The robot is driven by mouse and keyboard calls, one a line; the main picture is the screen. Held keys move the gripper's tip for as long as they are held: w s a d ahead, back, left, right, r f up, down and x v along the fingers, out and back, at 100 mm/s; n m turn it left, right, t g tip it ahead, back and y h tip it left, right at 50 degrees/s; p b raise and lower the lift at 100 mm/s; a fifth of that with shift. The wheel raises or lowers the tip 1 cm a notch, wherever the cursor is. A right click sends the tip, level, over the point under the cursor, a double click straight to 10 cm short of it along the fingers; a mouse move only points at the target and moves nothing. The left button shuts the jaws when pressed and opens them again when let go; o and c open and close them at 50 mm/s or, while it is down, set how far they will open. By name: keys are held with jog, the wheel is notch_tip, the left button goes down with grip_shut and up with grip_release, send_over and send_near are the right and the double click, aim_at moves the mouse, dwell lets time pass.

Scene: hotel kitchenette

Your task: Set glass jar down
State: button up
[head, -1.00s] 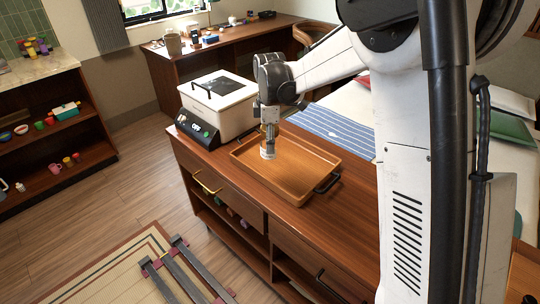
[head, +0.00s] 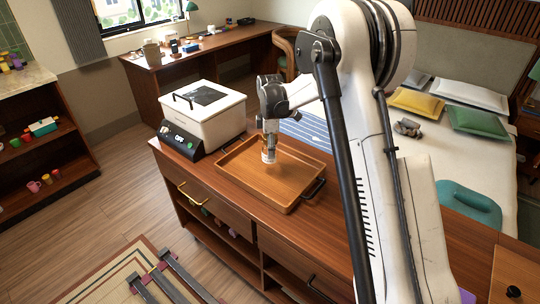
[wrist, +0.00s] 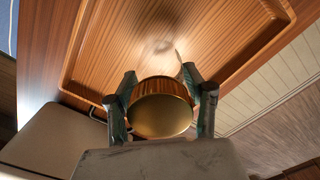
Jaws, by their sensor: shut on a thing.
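The glass jar (wrist: 160,112) shows a round gold lid in the wrist view, between the two fingers of my gripper (wrist: 160,92). My gripper is shut on it. In the head view the jar (head: 268,156) is a small light cylinder below my gripper (head: 269,143), upright, over the wooden tray (head: 262,194). Whether the jar's base touches the tray floor I cannot tell. The tray has a raised rim and a black handle, and its floor around the jar looks bare.
A white box-shaped appliance (head: 208,112) with a dark control panel stands left of the tray on the wooden counter (head: 330,232). The counter top right of the tray is clear. A bed (head: 440,150) with pillows lies behind.

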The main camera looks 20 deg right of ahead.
jog(key=shift+f, duration=1.75)
jog(key=shift+f, duration=0.1)
jog(key=shift+f, duration=0.15)
jog(key=o, duration=1.3)
jog(key=shift+r, duration=0.25)
